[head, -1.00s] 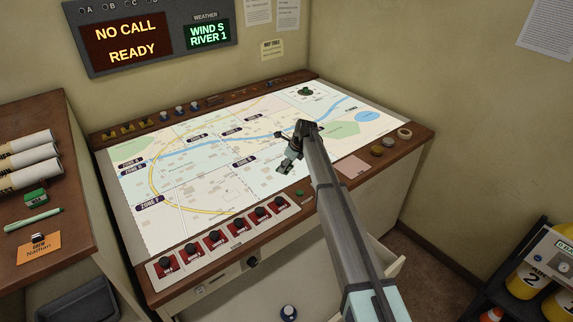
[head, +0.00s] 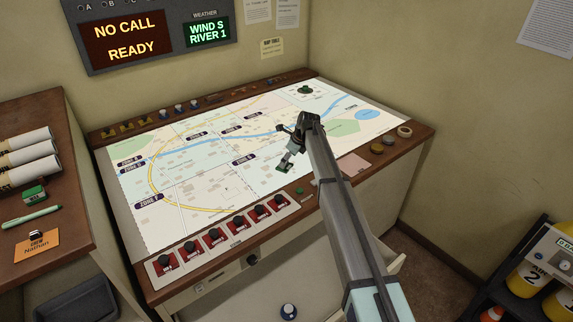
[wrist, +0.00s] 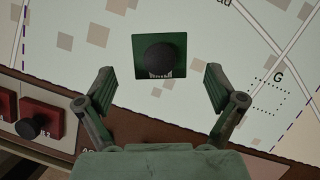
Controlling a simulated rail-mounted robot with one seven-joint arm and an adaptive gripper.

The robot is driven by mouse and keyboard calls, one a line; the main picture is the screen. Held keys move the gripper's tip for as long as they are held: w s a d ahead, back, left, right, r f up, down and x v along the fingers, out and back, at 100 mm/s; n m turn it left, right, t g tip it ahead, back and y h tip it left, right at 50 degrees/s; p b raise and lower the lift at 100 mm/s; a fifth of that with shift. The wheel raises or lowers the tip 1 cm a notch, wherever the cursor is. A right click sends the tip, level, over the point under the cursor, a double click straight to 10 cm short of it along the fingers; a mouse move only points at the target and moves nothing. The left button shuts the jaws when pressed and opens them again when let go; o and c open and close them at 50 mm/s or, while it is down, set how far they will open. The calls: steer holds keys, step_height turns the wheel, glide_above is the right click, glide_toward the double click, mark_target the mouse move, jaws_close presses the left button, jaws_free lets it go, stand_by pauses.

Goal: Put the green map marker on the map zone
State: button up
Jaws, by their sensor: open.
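The green map marker (wrist: 174,74) is a green square block with a round black knob on top. In the wrist view it appears on the pale map surface, between and just beyond my fingertips. My gripper (wrist: 160,78) is open, with a gap between each finger and the marker. In the head view my gripper (head: 288,160) is over the lower right-middle of the map (head: 225,190), with the green marker (head: 284,169) at its tip. A dotted outline labelled G (wrist: 270,96) is printed to the right of the marker in the wrist view.
Red switches with black knobs (head: 215,239) line the console's front edge. A side desk (head: 75,200) stands at left. Much of the map is clear.

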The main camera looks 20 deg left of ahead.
steer(key=b+v, duration=0.2)
steer(key=v, duration=0.7)
steer(key=shift+r, duration=0.2)
steer(key=shift+d, duration=0.1)
stand_by(0.9)
